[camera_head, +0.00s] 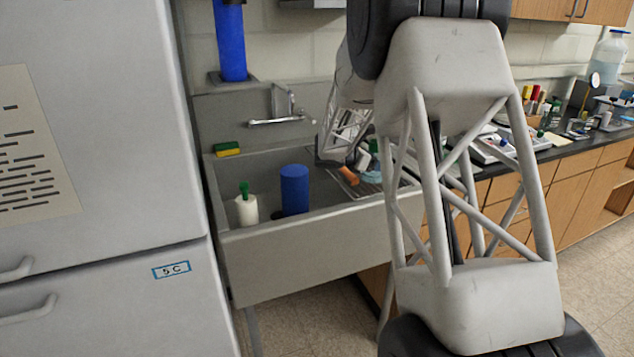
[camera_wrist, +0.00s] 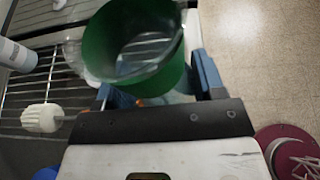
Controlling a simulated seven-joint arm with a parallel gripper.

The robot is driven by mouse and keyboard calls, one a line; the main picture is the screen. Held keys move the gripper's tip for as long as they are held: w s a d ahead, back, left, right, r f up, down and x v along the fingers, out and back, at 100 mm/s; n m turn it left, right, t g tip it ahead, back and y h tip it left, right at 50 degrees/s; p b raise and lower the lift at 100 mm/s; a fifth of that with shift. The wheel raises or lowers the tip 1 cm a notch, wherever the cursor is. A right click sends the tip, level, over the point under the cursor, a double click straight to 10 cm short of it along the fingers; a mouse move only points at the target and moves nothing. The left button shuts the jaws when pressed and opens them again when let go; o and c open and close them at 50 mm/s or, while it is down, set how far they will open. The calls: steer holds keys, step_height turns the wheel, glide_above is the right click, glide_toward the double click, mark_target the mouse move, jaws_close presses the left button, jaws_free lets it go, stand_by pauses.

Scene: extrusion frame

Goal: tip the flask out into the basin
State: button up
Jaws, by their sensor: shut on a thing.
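My gripper (camera_wrist: 155,85) is shut on the flask (camera_wrist: 165,75), with one blue finger on each side of it. In the wrist view the flask is a green, round vessel with a wide mouth and clear, glassy parts. I cannot tell how much it holds. In the head view my wrist hangs over the right side of the sink, and the flask is not clear there. The basin (camera_head: 300,250) is the grey sink at the left, with its front wall facing me.
A white bottle with a green top (camera_head: 246,207) and a blue cylinder (camera_head: 294,190) stand in the basin. A sponge (camera_head: 227,149) lies on its back left rim, and a tap (camera_head: 280,121) is behind. A wire rack (camera_wrist: 30,85) lies left of the flask. Open floor (camera_wrist: 255,60) shows right.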

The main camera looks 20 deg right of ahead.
steer(key=shift+w+a+n+t, duration=0.1)
steer(key=shift+a+n+t, duration=0.8)
steer(key=shift+a, duration=0.5)
steer(key=a+f+n+t+y, duration=0.1)
steer(key=a+n+t, duration=0.1)
steer(key=a, duration=0.2)
steer(key=s+a+n+t+y, duration=0.1)
steer(key=a+n+t, duration=0.1)
steer(key=a, duration=0.2)
steer(key=a+f+n+t+y, duration=0.1)
steer(key=a+n+t, duration=0.1)
steer(key=a, duration=0.2)
steer(key=shift+s+f+t+y, duration=0.25)
steer(key=shift+f+t+y, duration=0.05)
steer(key=shift+s+a+f, duration=0.2)
steer(key=shift+a+f, duration=0.05)
steer(key=shift+a, duration=0.45)
steer(key=shift+w+r+n, duration=0.1)
steer(key=shift+r+n, duration=0.05)
steer(key=shift+n, duration=0.25)
steer(key=shift+w+a+f+n+g+h, duration=0.1)
steer(key=shift+w+f+n+g+h, duration=0.25)
steer(key=shift+n+g, duration=1.1)
steer(key=shift+w+a+f+n+g+h, duration=0.25)
steer(key=shift+n+g+h, duration=0.2)
steer(key=shift+n+g, duration=1)
steer(key=shift+w+f+n+g+h, duration=0.25)
steer(key=shift+w+n+g+h, duration=0.15)
steer(key=shift+n+g, duration=1.05)
